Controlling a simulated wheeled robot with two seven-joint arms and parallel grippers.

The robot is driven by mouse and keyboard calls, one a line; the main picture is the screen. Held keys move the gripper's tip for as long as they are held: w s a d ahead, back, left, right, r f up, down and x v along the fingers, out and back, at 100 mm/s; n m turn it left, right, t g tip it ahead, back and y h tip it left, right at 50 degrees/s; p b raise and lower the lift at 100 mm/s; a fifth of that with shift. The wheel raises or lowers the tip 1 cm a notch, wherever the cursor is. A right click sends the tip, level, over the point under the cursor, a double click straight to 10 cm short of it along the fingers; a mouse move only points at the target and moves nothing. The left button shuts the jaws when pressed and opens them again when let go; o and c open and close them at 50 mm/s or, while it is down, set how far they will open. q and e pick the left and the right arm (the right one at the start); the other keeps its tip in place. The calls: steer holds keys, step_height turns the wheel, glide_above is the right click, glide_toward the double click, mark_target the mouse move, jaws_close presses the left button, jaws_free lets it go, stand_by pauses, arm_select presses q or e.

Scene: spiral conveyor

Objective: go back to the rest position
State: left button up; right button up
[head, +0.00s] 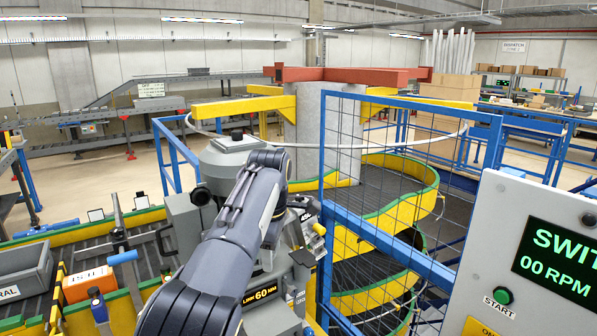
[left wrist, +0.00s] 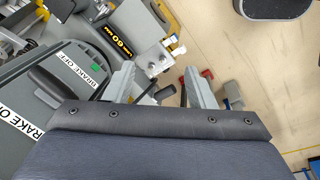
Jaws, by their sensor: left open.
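My left arm enters the head view from the bottom and bends over in front of the grey machine (head: 225,152) beside the spiral conveyor. My left gripper (left wrist: 160,84) shows in the left wrist view, with its two fingers spread apart and nothing held between them. A grey machine body with a yellow-on-black label (left wrist: 115,38) and a "BRAKE OFF" plate (left wrist: 83,66) lies beyond and to the left of the fingers. In the head view my left fingers are not clearly made out. My right gripper is not in view.
A blue mesh guard (head: 395,195) stands right of my arm, before the yellow-edged spiral conveyor (head: 395,236). A control panel (head: 520,255) with a green START button is at the right. A grey bin (head: 25,270) and orange box (head: 88,284) are at the left.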

arm_select(q)
steer(key=s+a+f+m+h+b, duration=0.25)
steer(key=s+a+m+h, duration=0.25)
steer(key=s+a, duration=1.1)
steer(key=s+f+m+t, duration=0.1)
steer(key=s+f+m, duration=0.2)
steer(key=s, duration=0.4)
steer(key=s+d+f+m+t+b, duration=0.1)
steer(key=s+f+m, duration=0.2)
steer(key=s+f, duration=0.2)
steer(key=s+f+m+t+y, duration=0.1)
steer(key=s+f+m+t, duration=0.1)
steer(key=s, duration=0.7)
step_height(320, 180, down, 2)
steer(key=shift+d+f+m, duration=0.1)
steer(key=shift+d+m, duration=0.05)
steer(key=shift+m, duration=0.55)
